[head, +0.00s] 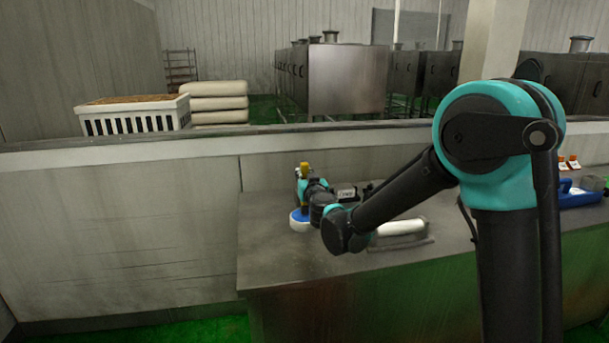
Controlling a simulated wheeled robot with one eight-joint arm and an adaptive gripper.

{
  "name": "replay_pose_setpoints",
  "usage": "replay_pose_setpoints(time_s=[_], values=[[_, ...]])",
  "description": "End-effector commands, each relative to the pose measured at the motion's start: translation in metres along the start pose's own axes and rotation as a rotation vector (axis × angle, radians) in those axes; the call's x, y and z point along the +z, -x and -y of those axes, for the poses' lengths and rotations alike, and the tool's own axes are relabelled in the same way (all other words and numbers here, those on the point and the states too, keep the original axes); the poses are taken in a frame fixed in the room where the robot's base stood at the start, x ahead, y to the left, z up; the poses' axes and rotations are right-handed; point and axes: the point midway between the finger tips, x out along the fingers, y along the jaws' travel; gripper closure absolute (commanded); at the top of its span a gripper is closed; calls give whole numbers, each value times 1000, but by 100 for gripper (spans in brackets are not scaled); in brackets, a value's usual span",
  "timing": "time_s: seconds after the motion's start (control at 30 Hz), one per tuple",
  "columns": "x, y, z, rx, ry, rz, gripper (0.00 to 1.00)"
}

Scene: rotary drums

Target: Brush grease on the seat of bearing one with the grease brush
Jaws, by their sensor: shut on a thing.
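My arm reaches over the metal bench, and my gripper (303,188) is at its far end, small and partly hidden by my own wrist. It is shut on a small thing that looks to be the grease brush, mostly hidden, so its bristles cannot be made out. A small yellow part (304,168) shows at the gripper's far side. A round white tub with a blue rim (299,222) stands on the bench just below the gripper. A white cylinder (401,228) lies in a grey cradle right of my wrist. I cannot tell which thing is bearing one.
The bench (275,262) has free room at its front left. A small dark-and-grey item (346,192) stands behind my wrist. A blue carrier (578,196) and small orange-capped bottles (568,162) are at the right. A low wall (110,215) runs behind the bench.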

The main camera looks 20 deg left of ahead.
Motion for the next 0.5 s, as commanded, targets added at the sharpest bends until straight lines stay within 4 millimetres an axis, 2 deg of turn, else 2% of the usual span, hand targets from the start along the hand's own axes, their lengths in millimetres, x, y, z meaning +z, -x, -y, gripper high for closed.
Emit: replay_pose_setpoints(time_s=[0.5], values=[[6, 0, 0, 0, 0, 0, 100]])
